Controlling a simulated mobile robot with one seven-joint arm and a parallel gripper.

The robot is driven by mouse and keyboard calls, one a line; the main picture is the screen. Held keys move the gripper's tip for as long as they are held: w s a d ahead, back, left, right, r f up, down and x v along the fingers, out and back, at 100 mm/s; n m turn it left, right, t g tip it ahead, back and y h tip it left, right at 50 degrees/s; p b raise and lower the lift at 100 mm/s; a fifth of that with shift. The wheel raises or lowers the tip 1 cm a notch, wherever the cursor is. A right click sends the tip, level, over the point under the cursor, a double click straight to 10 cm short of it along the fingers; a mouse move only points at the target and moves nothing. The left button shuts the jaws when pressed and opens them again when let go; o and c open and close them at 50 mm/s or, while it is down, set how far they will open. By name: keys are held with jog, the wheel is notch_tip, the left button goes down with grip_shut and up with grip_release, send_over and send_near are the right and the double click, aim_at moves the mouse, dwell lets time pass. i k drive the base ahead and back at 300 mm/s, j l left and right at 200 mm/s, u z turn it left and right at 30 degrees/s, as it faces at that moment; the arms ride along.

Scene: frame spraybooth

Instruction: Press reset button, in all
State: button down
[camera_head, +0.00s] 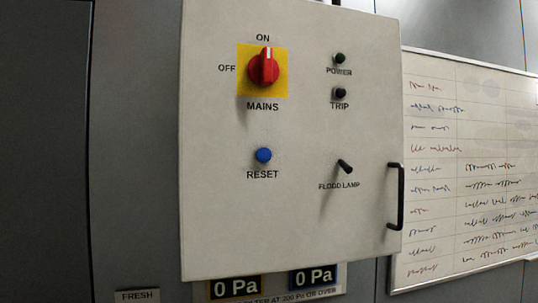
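The blue round reset button (263,155) sits on the light grey control panel (220,220), above the printed word RESET. Nothing touches or covers it. My gripper is not in view.
The red MAINS rotary switch (264,68) on its yellow plate is above the button. Dark POWER (340,58) and TRIP (340,93) lamps and a black flood lamp toggle (345,166) are to the right. A black handle (396,196) sticks out at the panel's right edge. Below are two 0 Pa displays (235,287).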

aim_at(263, 155)
jog(key=j+z, duration=0.1)
jog(key=z, duration=0.4)
jog(key=k+j+z, duration=0.2)
jog(key=j, duration=0.15)
jog(key=j+z, duration=0.25)
jog(key=k+j+z, duration=0.2)
jog(key=j, duration=0.2)
jog(key=k+j, duration=0.15)
jog(key=j, duration=0.2)
jog(key=k+j+z, duration=0.1)
jog(key=j, duration=0.25)
jog(key=k+j, duration=0.25)
jog(key=j, duration=0.1)
